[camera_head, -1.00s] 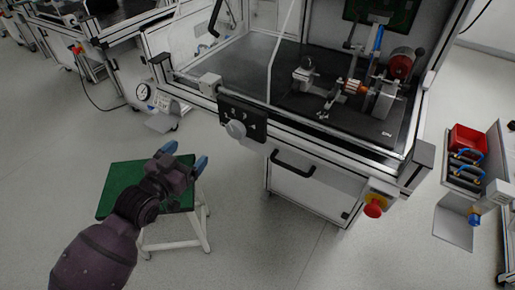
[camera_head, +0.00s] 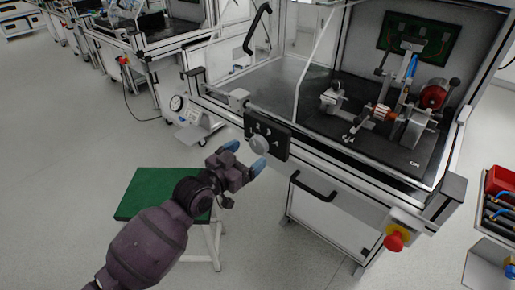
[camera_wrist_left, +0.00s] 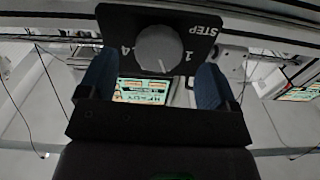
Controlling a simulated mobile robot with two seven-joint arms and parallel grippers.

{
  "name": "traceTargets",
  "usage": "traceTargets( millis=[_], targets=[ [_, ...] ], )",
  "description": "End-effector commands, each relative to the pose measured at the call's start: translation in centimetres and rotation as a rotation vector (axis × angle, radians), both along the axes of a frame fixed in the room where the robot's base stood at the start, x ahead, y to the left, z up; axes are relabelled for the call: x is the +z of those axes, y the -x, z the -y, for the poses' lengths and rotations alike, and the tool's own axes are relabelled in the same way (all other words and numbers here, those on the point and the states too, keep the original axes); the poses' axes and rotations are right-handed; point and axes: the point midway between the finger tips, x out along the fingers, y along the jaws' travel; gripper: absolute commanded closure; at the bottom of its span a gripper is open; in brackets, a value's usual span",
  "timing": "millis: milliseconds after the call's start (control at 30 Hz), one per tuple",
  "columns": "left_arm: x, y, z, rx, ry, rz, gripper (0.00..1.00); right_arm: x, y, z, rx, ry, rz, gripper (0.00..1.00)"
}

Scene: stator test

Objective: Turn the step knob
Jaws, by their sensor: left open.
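The step knob (camera_head: 258,145) is a round light-grey dial on a black panel (camera_head: 279,140) at the front edge of the test bench. In the left wrist view the knob (camera_wrist_left: 159,49) sits at the top middle, with "STEP" and numbers printed upside down around it. My left gripper (camera_head: 245,158) is open, with blue fingertips, just in front of the knob. My right gripper is not in view.
The bench holds a motor fixture (camera_head: 384,113) behind its front rail. A black door handle (camera_head: 313,187) and a red emergency button (camera_head: 394,241) are to the right. A green-topped stool (camera_head: 150,191) stands below my left arm. A red bin (camera_head: 501,181) is at far right.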

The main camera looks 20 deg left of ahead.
Motion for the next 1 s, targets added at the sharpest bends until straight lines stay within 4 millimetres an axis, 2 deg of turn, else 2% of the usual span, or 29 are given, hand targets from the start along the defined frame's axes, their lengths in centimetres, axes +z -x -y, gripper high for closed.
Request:
traceTargets(
  millis=[100,300,700,767,1000],
  targets=[
    [-0.2,-1.6,0.6,-0.001,0.002,-0.002,0.16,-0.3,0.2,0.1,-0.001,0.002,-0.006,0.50],
    [-0.2,-3.2,1.2,0.000,-0.001,-0.002,0.16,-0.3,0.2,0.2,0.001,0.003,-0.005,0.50],
    [0.0,-3.8,1.4,0.000,0.000,0.000,0.16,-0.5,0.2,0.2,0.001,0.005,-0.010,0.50],
    [0.0,-3.8,1.4,0.000,0.000,0.000,0.22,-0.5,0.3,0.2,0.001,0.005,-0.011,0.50],
    [0.0,-3.8,1.4,0.000,0.000,0.000,0.59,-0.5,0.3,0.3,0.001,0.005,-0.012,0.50]
  ],
)
